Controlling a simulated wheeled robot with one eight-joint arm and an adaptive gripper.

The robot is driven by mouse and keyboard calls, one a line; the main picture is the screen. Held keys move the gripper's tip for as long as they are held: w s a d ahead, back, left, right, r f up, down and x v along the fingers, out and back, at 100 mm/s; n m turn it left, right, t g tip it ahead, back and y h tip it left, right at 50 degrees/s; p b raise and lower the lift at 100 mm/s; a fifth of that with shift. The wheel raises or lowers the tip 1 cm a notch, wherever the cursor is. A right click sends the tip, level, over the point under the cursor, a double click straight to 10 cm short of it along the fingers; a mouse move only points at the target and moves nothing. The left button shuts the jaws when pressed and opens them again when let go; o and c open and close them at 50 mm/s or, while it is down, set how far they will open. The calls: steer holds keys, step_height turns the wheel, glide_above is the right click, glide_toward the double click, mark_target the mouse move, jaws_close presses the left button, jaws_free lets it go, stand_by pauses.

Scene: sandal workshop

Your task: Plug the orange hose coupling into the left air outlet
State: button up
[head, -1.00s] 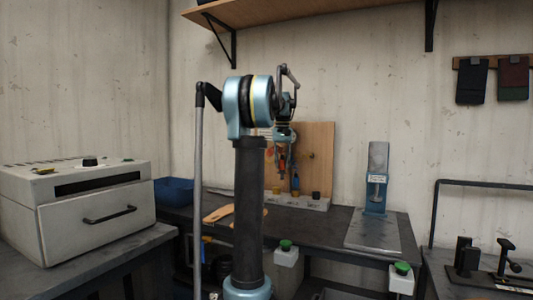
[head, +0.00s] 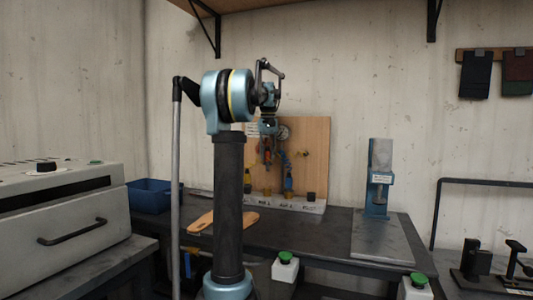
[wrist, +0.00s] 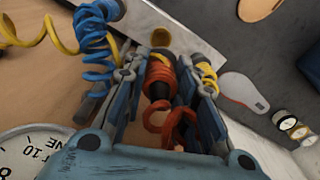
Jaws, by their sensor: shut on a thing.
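My gripper (wrist: 160,100) is shut on the orange hose coupling (wrist: 160,72), with one finger on each side and the orange coiled hose trailing behind it. In the head view my gripper (head: 267,158) hangs fingers-down in front of the wooden board (head: 317,150), above a grey rail (head: 292,204) with labels. Yellow outlet-like fittings stand on the rail, one at the left (head: 247,187) and one further right (head: 266,191). The wrist view shows a yellow round fitting (wrist: 170,30) beyond the coupling, apart from it. I cannot tell which outlet that is.
A blue coiled hose (wrist: 95,45) hangs close beside my gripper, with yellow coils near it. A pressure gauge (head: 284,132) is on the board. A wooden sole shape (head: 200,223) lies on the dark bench (head: 330,232). A blue press (head: 379,180) stands to the right.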

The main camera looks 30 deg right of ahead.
mark_target(267, 161)
steer(key=shift+a+f, duration=0.1)
steer(key=shift+f, duration=3.2)
steer(key=shift+s, duration=0.15)
steer(key=shift+f, duration=2.1)
steer(key=o, duration=1)
steer(key=shift+c, duration=0.2)
steer(key=shift+r, duration=5)
